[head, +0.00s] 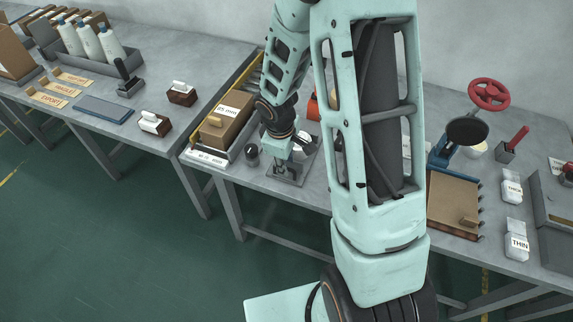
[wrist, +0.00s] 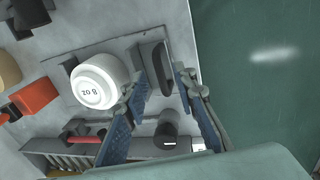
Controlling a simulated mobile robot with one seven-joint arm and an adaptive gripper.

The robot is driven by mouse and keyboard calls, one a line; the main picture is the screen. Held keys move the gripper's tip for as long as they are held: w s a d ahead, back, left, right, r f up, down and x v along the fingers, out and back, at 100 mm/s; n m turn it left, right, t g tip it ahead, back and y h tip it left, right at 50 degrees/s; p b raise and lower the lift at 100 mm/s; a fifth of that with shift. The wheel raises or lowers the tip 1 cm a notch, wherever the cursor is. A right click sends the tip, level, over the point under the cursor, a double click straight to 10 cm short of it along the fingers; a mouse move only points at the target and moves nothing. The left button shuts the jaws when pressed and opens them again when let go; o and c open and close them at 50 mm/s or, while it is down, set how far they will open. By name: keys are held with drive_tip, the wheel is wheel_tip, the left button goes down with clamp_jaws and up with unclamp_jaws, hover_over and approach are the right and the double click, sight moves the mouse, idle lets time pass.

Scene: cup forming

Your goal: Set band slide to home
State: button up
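A grey plate (wrist: 95,55) lies on the table and carries a white round cup form marked "8 oz" (wrist: 97,82). Beside the form is a dark, elongated raised piece (wrist: 155,65), which may be the band slide; I cannot tell for sure. My gripper (wrist: 160,76) is open, its two blue-padded fingers apart, with their tips near either side of that dark piece. I cannot tell whether they touch it. In the head view my gripper (head: 281,162) is low over the front of the plate, and my arm hides part of this area.
A black cylinder (wrist: 168,128) stands near the fingers, next to a ribbed tray (wrist: 60,160). An orange block (wrist: 37,95) lies behind the plate. The table's front edge is close.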

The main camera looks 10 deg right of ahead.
drive_tip(key=shift+w+d+f, duration=0.1)
drive_tip(key=shift+w+f, duration=0.05)
drive_tip(key=shift+f, duration=0.6)
drive_tip(key=shift+c, duration=0.2)
clamp_jaws()
